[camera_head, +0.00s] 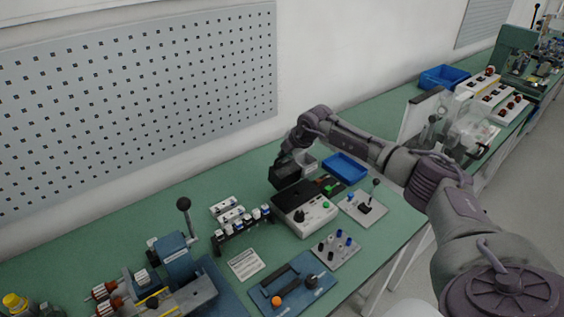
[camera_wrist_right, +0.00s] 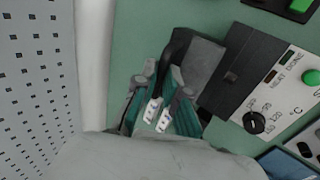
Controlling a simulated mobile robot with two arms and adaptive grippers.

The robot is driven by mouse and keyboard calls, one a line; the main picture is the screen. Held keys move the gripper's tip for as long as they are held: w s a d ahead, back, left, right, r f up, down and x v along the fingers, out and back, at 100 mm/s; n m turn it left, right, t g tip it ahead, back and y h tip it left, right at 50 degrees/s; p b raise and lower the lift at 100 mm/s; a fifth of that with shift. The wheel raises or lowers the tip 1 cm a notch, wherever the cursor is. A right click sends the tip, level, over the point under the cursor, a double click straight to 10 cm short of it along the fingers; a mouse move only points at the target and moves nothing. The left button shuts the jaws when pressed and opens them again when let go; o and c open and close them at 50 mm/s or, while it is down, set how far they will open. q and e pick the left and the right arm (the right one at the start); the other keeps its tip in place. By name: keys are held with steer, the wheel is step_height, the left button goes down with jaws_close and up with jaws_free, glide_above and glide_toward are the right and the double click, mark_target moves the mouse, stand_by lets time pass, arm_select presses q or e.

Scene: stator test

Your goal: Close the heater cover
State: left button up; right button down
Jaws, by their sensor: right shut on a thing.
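The heater (camera_head: 313,218) is a white box with a black top, a black knob and a green button, standing on the green bench. It also shows at the right of the right wrist view (camera_wrist_right: 282,95). Its dark heater cover (camera_head: 284,174) stands raised at the heater's back edge, open; the wrist view shows its black edge and grey face (camera_wrist_right: 203,62). My right gripper (camera_wrist_right: 160,114) is shut on the cover's edge, partly hiding it; in the head view my wrist hangs above it. My left gripper is not in view.
A blue tray (camera_head: 345,168) and a small lever panel (camera_head: 362,208) are right of the heater. A terminal plate (camera_head: 336,248) and a blue panel (camera_head: 290,288) are in front. A rack of parts (camera_head: 241,220) stands left. The wall is behind.

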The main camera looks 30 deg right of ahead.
steer(key=shift+s+p, duration=0.25)
steer(key=shift+p, duration=0.15)
steer(key=shift+s+d+r+p, duration=0.15)
steer(key=shift+s+p, duration=0.5)
steer(key=shift+s, duration=0.7)
steer(key=shift+w, duration=0.1)
steer(key=s, duration=0.3)
steer(key=shift+d+f+p, duration=0.1)
steer(key=shift+f+p, duration=0.15)
steer(key=shift+p, duration=0.1)
